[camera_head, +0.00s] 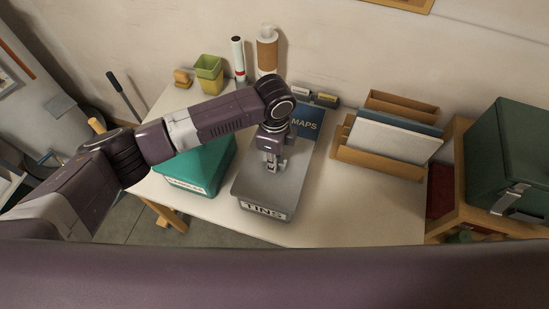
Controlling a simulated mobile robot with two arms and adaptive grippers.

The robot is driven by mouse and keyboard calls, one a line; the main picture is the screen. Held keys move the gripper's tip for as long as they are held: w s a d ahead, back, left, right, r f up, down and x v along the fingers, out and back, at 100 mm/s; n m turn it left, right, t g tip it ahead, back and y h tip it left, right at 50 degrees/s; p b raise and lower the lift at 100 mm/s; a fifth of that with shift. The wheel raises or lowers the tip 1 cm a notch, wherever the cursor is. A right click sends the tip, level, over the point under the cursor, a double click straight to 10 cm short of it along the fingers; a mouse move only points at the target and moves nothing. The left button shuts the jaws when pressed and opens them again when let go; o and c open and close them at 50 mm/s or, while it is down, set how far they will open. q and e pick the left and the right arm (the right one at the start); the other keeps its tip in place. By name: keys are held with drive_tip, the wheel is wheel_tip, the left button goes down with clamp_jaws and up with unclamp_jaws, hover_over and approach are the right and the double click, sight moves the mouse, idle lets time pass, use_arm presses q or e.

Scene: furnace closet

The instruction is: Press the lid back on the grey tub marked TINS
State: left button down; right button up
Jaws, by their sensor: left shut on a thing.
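The grey tub (283,213) marked TINS stands on the white table, its label on the side toward me. The flat grey lid (255,182) lies over the top of the tub. I cannot tell whether its edges are fully seated. My left gripper (273,165) points down at the middle of the lid and is shut on a part there, seemingly the lid's handle, which the fingers mostly hide. My left arm reaches in from the left and covers part of the view behind the tub. My right gripper is not in view.
A teal box (205,165) stands close left of the tub. A blue MAPS item (306,124) lies right behind it. A wooden file rack (385,150) is at the right, with a dark green case (508,155) beyond. The table's front right (370,215) is clear.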

use_arm(q)
drive_tip(key=shift+f+b, duration=0.45)
drive_tip(key=shift+f, duration=0.45)
drive_tip(key=c, duration=1.7)
unclamp_jaws()
wheel_tip(320, 180, up, 12)
drive_tip(key=shift+r, duration=0.1)
